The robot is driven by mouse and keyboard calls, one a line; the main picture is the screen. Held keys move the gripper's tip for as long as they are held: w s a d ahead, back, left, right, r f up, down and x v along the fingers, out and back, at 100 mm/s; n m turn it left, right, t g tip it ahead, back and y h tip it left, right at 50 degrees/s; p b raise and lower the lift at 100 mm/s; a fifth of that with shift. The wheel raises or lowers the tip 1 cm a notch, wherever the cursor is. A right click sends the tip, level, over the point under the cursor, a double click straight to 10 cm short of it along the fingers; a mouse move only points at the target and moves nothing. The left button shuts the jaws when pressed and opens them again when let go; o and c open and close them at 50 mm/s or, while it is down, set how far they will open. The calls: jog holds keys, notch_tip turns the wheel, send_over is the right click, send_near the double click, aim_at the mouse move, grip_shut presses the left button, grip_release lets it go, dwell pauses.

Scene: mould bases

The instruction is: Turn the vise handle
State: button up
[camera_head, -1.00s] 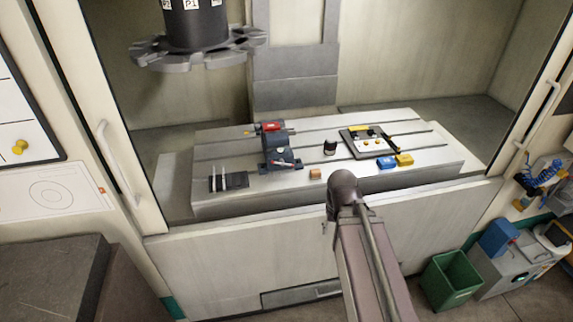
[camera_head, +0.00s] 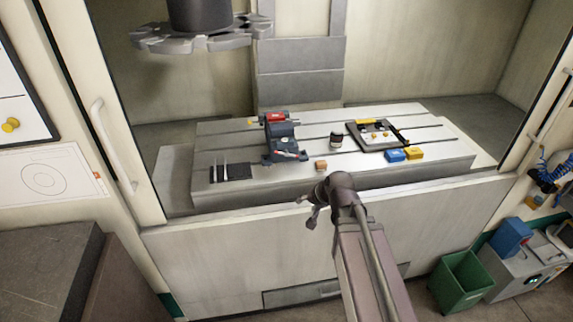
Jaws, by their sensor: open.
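A dark grey vise (camera_head: 280,137) stands on the slotted machine table (camera_head: 230,140), left of its middle. A red part (camera_head: 276,117) shows at its far end. A small red and light piece (camera_head: 284,153) shows at its near end; I cannot tell whether this is the handle. My gripper (camera_head: 312,218) is in front of the table's near edge, below and to the right of the vise and well apart from it. It is open and holds nothing that I can see. My arm's wrist partly hides it.
On the table are a black pad with thin rods (camera_head: 232,172), an orange-brown block (camera_head: 321,165), a dark cylinder (camera_head: 336,140), a framed plate (camera_head: 374,138), a blue block (camera_head: 395,156) and a yellow block (camera_head: 414,153). A toothed carousel (camera_head: 200,40) hangs above left.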

jog(key=w+a+m+t+b, duration=0.1)
jog(key=w+m+t+b, duration=0.5)
jog(key=m, duration=0.3)
jog(key=w+a+f+m+t+h+b, duration=0.1)
jog(key=w+a+m+t+b, duration=0.1)
jog(key=w+m+t+b, duration=0.4)
jog(key=w+m+b, duration=0.1)
jog(key=m+b, duration=0.2)
jog(key=m, duration=0.1)
jog(key=shift+w+a+f+t, duration=0.25)
jog(key=shift+f+t, duration=0.05)
jog(key=shift+w+d, duration=0.1)
